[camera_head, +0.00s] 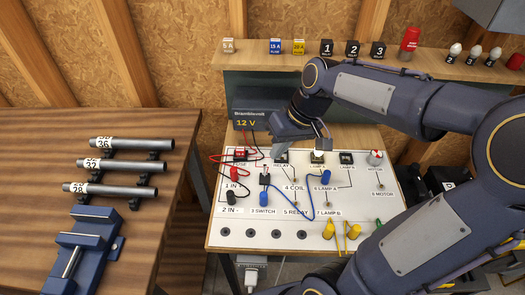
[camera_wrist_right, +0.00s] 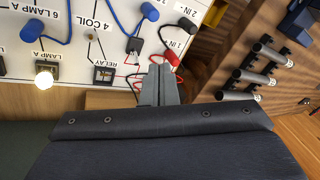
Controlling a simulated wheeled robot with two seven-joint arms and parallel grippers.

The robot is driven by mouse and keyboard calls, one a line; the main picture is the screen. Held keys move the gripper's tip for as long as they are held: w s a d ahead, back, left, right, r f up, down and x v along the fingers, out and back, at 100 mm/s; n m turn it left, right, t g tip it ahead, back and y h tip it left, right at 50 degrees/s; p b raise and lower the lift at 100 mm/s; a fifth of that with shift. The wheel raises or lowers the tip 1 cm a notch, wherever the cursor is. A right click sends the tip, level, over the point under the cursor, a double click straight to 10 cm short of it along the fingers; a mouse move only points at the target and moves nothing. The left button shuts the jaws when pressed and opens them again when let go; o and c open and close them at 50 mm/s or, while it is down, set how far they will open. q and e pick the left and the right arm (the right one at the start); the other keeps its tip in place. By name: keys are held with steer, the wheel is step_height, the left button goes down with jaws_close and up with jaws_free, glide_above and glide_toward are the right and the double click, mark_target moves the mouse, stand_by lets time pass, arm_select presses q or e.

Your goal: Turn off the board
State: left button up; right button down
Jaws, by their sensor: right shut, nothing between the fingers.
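The white board (camera_head: 215,215) lies on the wooden table, with labelled sockets, cables and lamps. The black switch (camera_head: 265,179) sits left of centre above the "3 SWITCH" label; it also shows in the wrist view (camera_wrist_right: 133,45). Lamp A (camera_head: 318,157) glows white, and also in the wrist view (camera_wrist_right: 45,79). Lamp B (camera_head: 346,158) looks dark. The 12 V supply box (camera_head: 258,117) stands behind the board. My right gripper (camera_wrist_right: 161,68) is shut and empty over the board's back edge, near the relay and the red plug (camera_wrist_right: 172,58). My left gripper is out of view.
Red and blue cables loop over the board's left half and middle. Yellow plugs (camera_head: 328,230) stand at its front right. A shelf (camera_head: 290,85) with fuses and relays runs behind. A bench (camera_head: 40,170) with tubes and a blue vise (camera_head: 80,250) is at left.

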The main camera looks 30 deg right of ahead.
steer(key=g+p, duration=0.2)
glide_above(265, 171)
steer(key=w+d, duration=0.2)
steer(key=d, duration=0.1)
step_height(265, 171, down, 3)
steer(key=shift+w+f+n+h, duration=0.3)
steer(key=shift+f+n+h, duration=0.1)
steer(key=shift+h, duration=0.1)
steer(key=shift+a, duration=0.1)
steer(key=p+x, duration=0.1)
steer(key=x, duration=0.9)
steer(key=shift+s, duration=0.15)
